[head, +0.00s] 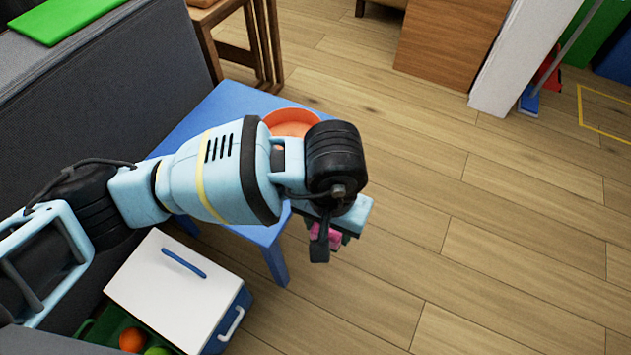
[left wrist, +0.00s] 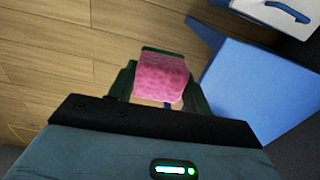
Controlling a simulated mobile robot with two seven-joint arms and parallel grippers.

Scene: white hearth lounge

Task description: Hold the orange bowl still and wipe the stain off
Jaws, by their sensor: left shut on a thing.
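The orange bowl (head: 290,121) sits on the blue table (head: 225,105) in the head view, partly hidden behind my left arm. No stain shows on the part of the bowl I can see. My left gripper (head: 328,240) is shut on a pink sponge (left wrist: 161,76), past the table's right edge and over the floor. The sponge also shows as a small pink patch (head: 335,229) in the head view. In the left wrist view the blue table (left wrist: 265,85) lies to the right of the sponge, and the bowl is out of sight. My right gripper is in neither view.
A cooler with a white lid (head: 170,285) stands by the table's near side, next to a green crate (head: 98,325) with round fruit. A grey sofa (head: 100,95) borders the left. A wooden cabinet (head: 447,45) stands at the back. The wooden floor on the right is clear.

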